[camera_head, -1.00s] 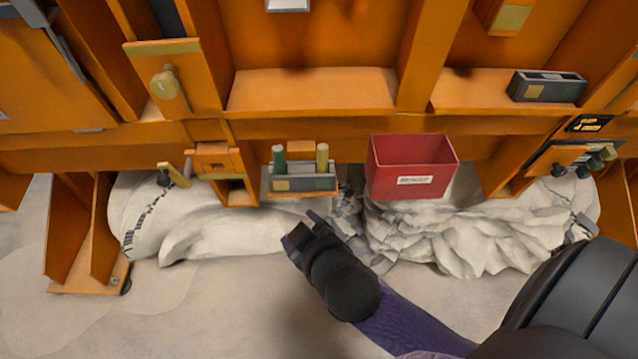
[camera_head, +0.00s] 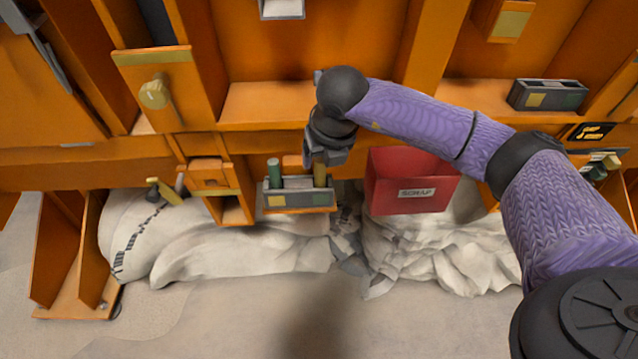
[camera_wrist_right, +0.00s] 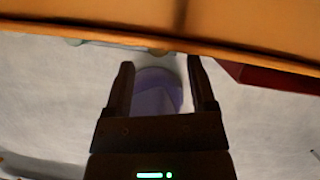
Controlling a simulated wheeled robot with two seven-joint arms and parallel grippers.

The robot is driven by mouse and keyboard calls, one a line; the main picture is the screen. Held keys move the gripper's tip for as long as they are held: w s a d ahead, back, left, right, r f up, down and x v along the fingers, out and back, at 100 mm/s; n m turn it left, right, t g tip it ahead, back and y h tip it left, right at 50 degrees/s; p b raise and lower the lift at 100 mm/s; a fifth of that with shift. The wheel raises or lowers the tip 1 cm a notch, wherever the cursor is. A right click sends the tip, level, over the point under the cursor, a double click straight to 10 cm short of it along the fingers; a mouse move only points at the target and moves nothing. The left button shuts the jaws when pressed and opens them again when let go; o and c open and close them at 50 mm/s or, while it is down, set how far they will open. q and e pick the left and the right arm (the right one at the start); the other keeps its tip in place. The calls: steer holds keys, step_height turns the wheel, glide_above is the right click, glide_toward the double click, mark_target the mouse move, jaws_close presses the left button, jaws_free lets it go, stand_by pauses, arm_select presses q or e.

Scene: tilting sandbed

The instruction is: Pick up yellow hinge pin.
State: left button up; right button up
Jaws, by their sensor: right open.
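The yellow hinge pin (camera_head: 320,173) stands upright in the right part of a small grey holder, beside a green pin (camera_head: 274,172) in its left part. The holder (camera_head: 298,199) sits on a small orange ledge. My right gripper (camera_head: 322,158) is just above the yellow pin and hides its top in the head view. In the right wrist view, the gripper (camera_wrist_right: 162,75) is open with nothing held between its fingers. A small yellowish end, perhaps the pin's, shows at the orange edge beyond them. My left gripper is not in view.
A red open bin (camera_head: 415,202) hangs just right of the holder. An orange beam (camera_head: 90,162) runs behind them. Pale sandy floor lies below.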

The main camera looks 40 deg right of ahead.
mark_target(322, 162)
steer(key=b+x, duration=0.2)
steer(key=x, duration=0.3)
steer(key=shift+w+d+f+b, duration=0.1)
steer(key=shift+w+f+b, duration=0.1)
steer(key=shift+b, duration=0.2)
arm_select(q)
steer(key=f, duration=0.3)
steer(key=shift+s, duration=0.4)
arm_select(e)
steer(key=shift+r, duration=0.1)
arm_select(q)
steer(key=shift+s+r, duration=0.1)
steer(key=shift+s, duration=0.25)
arm_select(e)
jaws_close()
